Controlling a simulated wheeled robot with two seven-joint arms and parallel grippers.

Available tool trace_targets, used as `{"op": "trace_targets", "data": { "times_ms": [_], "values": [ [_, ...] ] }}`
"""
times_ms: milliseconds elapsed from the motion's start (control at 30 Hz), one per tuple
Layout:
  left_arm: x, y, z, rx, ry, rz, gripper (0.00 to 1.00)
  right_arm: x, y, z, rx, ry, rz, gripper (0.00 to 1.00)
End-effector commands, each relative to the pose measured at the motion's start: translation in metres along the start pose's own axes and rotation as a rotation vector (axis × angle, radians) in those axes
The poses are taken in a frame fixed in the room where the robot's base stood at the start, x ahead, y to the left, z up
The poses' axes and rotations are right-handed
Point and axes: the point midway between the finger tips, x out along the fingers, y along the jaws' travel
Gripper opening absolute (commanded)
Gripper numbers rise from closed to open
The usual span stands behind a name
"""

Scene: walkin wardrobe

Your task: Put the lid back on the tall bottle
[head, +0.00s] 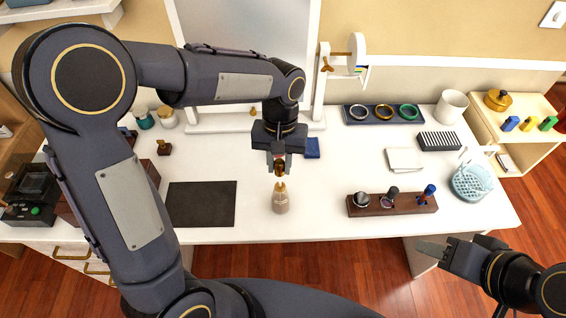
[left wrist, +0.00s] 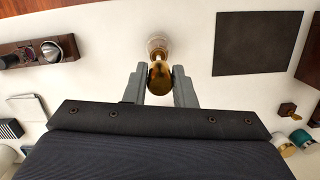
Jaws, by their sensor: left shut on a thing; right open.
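A tall bottle (head: 281,201) with a pale pinkish body and a gold neck stands upright on the white table near its front edge. My left gripper (head: 279,170) is shut on the brown-gold lid and holds it just behind and above the bottle's neck in the head view. In the left wrist view the lid (left wrist: 160,78) sits between the two fingers (left wrist: 159,84), and the bottle (left wrist: 158,46) shows beyond it, partly covered. Whether lid and neck touch I cannot tell. My right gripper (head: 432,249) is open and empty, off the table's front right.
A dark mat (head: 203,204) lies left of the bottle. A brown wooden stand (head: 392,205) with several small items is to the right. A blue basket (head: 472,182) and a ring tray (head: 383,114) are further right and back. Bare table surrounds the bottle.

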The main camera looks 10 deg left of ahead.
Motion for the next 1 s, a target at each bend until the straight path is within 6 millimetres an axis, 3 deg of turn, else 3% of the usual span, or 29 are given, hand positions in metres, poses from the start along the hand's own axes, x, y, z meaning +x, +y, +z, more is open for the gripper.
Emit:
{"op": "trace_targets", "data": {
  "times_ms": [300,500,1000],
  "values": [
    [0.035,0.0,-0.005,0.001,-0.001,0.0,0.0,0.026,0.012,0.013,0.0,0.0,0.0,0.44],
    [0.049,0.0,-0.007,0.001,-0.002,-0.001,0.0,0.033,0.015,0.017,0.0,0.0,0.0,0.44],
    [0.052,0.0,-0.007,0.001,-0.001,0.0,0.0,0.034,0.016,0.017,0.0,0.0,0.0,0.44]
  ]
}}
